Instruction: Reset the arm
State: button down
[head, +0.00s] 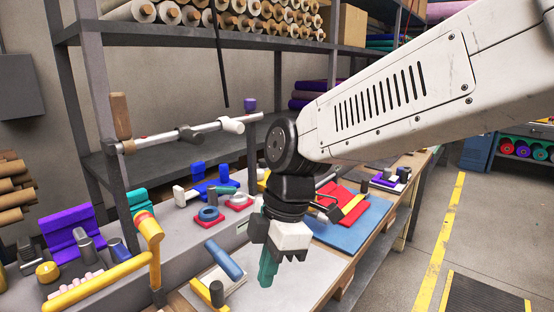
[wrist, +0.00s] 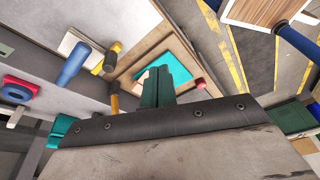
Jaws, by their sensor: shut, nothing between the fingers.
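My gripper (head: 268,272) hangs below my white arm in the head view, pointing down over the workbench (head: 290,293). Its green fingers are shut together with nothing between them. In the wrist view the green fingers (wrist: 158,88) show close together at the middle. A teal square (wrist: 170,68) in a wooden frame lies beyond them in that view. My gripper appears apart from the things on the bench, though its exact height is hard to tell.
A blue roller (head: 224,260) lies left of my gripper. A blue mat (head: 350,232) with red and yellow felt lies behind it. A metal rail (head: 190,134) and a shelf of rolls (head: 230,22) stand at the back.

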jog(key=s+d+m+t+h, duration=0.1)
jog(key=s+d+m, duration=0.3)
jog(key=d+m, duration=0.3)
jog(key=s+d+r+m+t, duration=0.1)
jog(key=s+d+m, duration=0.3)
jog(key=d+m, duration=0.4)
jog(key=s+d+m+h, duration=0.1)
jog(key=s+d+m, duration=0.3)
jog(key=d, duration=0.9)
jog(key=m, duration=0.3)
jog(key=shift+d+r+m+t+h, duration=0.15)
jog(key=shift+r+m+t+h, duration=0.15)
jog(key=shift+r+t, duration=0.1)
